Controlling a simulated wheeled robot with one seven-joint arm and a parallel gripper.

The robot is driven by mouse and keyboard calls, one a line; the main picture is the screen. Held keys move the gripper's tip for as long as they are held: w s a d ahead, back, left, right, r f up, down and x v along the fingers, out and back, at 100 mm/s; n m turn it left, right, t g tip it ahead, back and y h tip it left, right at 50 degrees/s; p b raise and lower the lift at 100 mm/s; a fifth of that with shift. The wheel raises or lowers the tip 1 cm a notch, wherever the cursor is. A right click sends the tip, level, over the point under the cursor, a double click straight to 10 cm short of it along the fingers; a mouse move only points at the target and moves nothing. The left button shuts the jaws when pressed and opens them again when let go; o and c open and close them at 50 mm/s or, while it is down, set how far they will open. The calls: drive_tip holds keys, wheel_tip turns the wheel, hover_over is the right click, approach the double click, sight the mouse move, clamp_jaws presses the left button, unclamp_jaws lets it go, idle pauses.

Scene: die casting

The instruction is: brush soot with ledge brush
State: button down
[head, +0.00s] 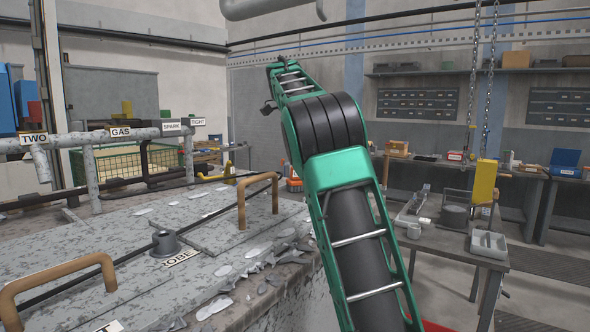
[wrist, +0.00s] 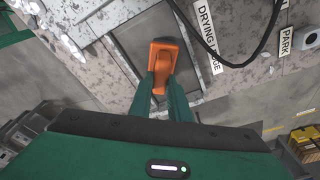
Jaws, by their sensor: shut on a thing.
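In the wrist view, my gripper (wrist: 162,84) is shut on an orange tool (wrist: 166,50), which looks like the ledge brush. The fingers hide part of it, and its bristles do not show. It is over a dark grey panel (wrist: 130,42) beside a label (wrist: 208,36) that seems to read "DRYING LEDGE". I cannot tell whether the brush touches the panel. No soot stands out clearly from the mottled grey surface. In the head view my green arm reaches up and away, and the gripper and brush cannot be made out there.
A black cable (wrist: 262,42) curves close to the right of the ledge label, near a "PARK" label (wrist: 287,42). In the head view, a worn grey platform (head: 215,222) with brown handles (head: 241,205) fills the left. A workbench (head: 455,246) stands on the right.

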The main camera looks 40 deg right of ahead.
drive_tip(key=shift+w+d+f, duration=0.1)
drive_tip(key=shift+w+d, duration=0.25)
drive_tip(key=shift+d, duration=0.55)
drive_tip(key=shift+w+d+r, duration=0.1)
drive_tip(key=shift+w+d, duration=0.2)
drive_tip(key=shift+d, duration=0.6)
drive_tip(key=shift+w+d+f, duration=0.1)
drive_tip(key=shift+w+d, duration=0.25)
drive_tip(key=shift+d, duration=0.55)
drive_tip(key=shift+d+r, duration=0.2)
drive_tip(key=shift+d, duration=0.1)
drive_tip(key=shift+s+a, duration=0.3)
drive_tip(key=shift+a, duration=0.6)
drive_tip(key=shift+s+a, duration=0.25)
drive_tip(key=shift+a, duration=0.65)
drive_tip(key=shift+s+a+f, duration=0.1)
drive_tip(key=shift+s+a, duration=0.15)
drive_tip(key=shift+a, duration=0.5)
drive_tip(key=shift+s+a+f, duration=0.1)
drive_tip(key=shift+s+a, duration=0.2)
drive_tip(key=shift+a, duration=0.4)
drive_tip(key=shift+s+a+f, duration=0.1)
drive_tip(key=shift+s+a, duration=0.15)
drive_tip(key=shift+a, duration=0.5)
drive_tip(key=shift+s+a+r, duration=0.1)
drive_tip(key=shift+s+a, duration=0.2)
drive_tip(key=shift+a, duration=0.6)
drive_tip(key=shift+s+a, duration=0.3)
drive_tip(key=shift+a, duration=0.55)
drive_tip(key=shift+r, duration=0.1)
